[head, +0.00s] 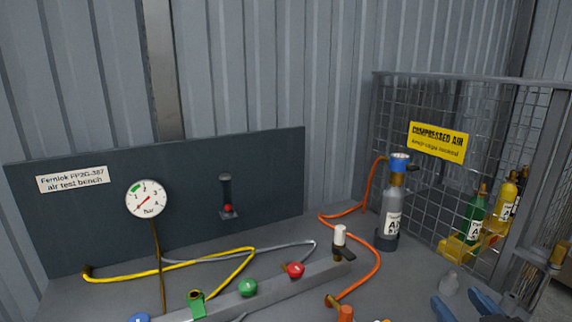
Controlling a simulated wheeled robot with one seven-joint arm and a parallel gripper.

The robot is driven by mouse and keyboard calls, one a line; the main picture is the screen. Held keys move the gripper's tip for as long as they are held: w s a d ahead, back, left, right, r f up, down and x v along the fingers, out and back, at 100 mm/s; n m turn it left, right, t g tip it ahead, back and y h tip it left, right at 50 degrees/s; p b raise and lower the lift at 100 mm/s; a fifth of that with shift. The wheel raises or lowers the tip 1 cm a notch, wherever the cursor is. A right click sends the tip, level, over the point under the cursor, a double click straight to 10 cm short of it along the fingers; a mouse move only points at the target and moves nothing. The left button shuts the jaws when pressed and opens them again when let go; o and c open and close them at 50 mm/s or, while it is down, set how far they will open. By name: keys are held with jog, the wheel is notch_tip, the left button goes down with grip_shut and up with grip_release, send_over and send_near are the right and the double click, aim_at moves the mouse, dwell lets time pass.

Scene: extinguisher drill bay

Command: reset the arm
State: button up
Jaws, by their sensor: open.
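My gripper (455,298) shows only in part at the bottom right edge of the head view, as two dark blue fingers set apart. It is open, and no held thing shows between the fingers. A small grey rounded piece (449,284) stands on the bench just beyond the fingertips; I cannot tell whether they touch. The rest of my arm is out of the picture.
A grey cylinder with a blue top (391,215) stands left of a mesh cage (440,185) holding green and yellow cylinders. Orange hose (378,258), yellow hose (205,262) and a valve manifold (275,289) lie on the bench. A gauge (146,199) is on the back panel (270,170).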

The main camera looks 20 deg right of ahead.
jog(key=s+a+f+n+y+b, duration=0.1)
jog(key=s+a+f+y, duration=0.2)
jog(key=s+a, duration=0.6)
jog(key=s+a+f+n+y+b, duration=0.1)
jog(key=s+a+f+y, duration=0.3)
jog(key=s+a, duration=0.6)
jog(key=s+b, duration=0.1)
jog(key=s, duration=0.1)
jog(key=shift+s+n, duration=0.4)
